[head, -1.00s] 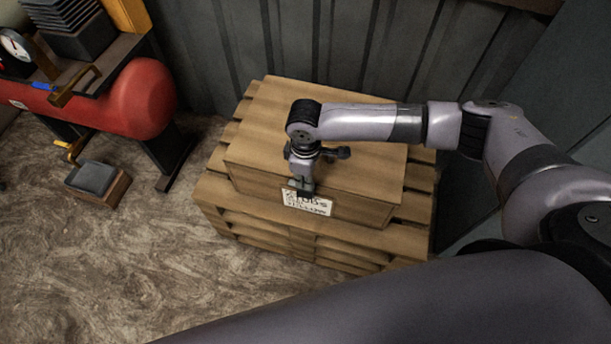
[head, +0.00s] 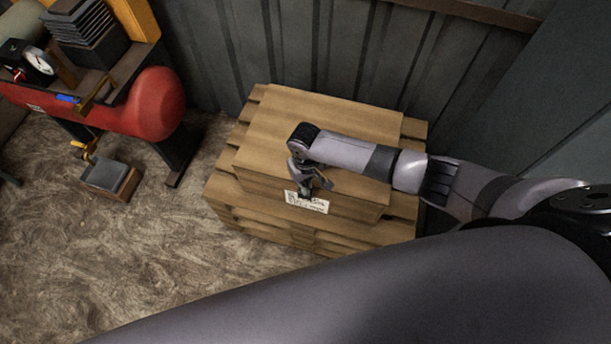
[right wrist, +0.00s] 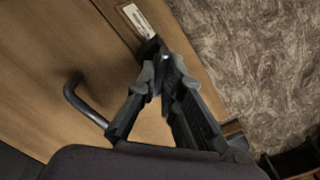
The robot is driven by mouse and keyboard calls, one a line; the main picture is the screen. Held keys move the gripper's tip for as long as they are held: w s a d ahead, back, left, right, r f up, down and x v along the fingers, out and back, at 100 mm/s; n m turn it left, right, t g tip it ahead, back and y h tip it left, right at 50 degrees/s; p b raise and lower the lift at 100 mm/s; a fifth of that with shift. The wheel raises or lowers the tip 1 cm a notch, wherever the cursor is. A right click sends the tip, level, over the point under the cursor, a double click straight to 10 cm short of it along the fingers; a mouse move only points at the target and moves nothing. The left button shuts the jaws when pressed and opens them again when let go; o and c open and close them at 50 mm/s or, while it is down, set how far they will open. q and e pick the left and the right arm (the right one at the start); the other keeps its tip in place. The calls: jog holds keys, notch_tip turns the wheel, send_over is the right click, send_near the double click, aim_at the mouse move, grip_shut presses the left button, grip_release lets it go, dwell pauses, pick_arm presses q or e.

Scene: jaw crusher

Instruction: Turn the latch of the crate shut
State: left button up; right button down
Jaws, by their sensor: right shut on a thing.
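The wooden crate (head: 265,132) is closed and sits on a stack of wooden pallets. A white label (head: 307,203) is on its front face, and the label also shows in the right wrist view (right wrist: 137,20). My right gripper (head: 307,193) reaches down at the crate's front edge beside the label. In the right wrist view its fingers (right wrist: 160,72) come together on the small dark latch (right wrist: 151,48) near the label. The fingers hide most of the latch, so I cannot tell its angle. My left gripper is not in view.
A dark bent handle (right wrist: 84,98) stands up from the crate's lid near my right gripper. Pallet slats (head: 232,196) stick out around the crate. A red tank (head: 150,105) and a small box (head: 112,178) are at the left. The floor in front is clear.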

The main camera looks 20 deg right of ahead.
jog(key=m+p, duration=0.1)
jog(key=m, duration=0.1)
jog(key=m+p, duration=0.2)
jog(key=shift+a+r+m+p, duration=0.1)
jog(key=shift+r+m+p, duration=0.1)
jog(key=shift+m+p, duration=0.1)
jog(key=shift+f+m+p, duration=0.1)
jog(key=shift+m+p, duration=1)
jog(key=shift+m, duration=0.7)
jog(key=shift+w, duration=0.1)
jog(key=c, duration=1.7)
grip_release()
notch_tip(320, 180, up, 12)
jog(key=shift+f, duration=0.1)
